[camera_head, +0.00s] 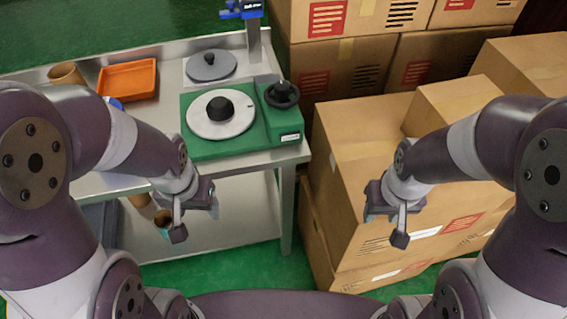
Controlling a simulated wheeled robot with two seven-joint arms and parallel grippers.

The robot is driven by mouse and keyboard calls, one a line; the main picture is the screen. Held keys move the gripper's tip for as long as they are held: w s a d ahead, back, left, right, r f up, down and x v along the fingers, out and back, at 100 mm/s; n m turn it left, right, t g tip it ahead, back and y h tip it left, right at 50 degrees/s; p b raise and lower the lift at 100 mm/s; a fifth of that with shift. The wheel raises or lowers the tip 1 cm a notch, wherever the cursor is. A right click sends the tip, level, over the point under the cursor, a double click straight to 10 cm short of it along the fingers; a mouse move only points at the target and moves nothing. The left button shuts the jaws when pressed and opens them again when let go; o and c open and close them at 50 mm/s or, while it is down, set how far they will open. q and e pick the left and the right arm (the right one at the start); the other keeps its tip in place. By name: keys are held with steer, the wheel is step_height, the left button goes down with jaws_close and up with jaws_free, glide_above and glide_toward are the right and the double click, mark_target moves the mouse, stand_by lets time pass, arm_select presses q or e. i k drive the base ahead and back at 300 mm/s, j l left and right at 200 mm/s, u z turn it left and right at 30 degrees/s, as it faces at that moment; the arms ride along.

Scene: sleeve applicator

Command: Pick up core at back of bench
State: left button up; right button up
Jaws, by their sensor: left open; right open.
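A brown cylindrical core (66,74) lies at the back left of the metal bench (172,72), left of the orange tray. My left gripper (196,222) is open and empty, in front of the bench's front edge and well away from the core. My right gripper (392,222) is open and empty, in front of the cardboard boxes at the right. Part of the bench's left side is hidden behind my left arm.
An orange tray (127,79) and a green machine (203,145) with a white disc, black hub and black handwheel (282,95) stand on the bench. A grey disc (211,66) and blue-topped post (252,40) are behind. Cardboard boxes (350,140) fill the right. More brown cylinders (163,218) show below the bench top.

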mark_target(65, 72)
steer(key=u, duration=1.45)
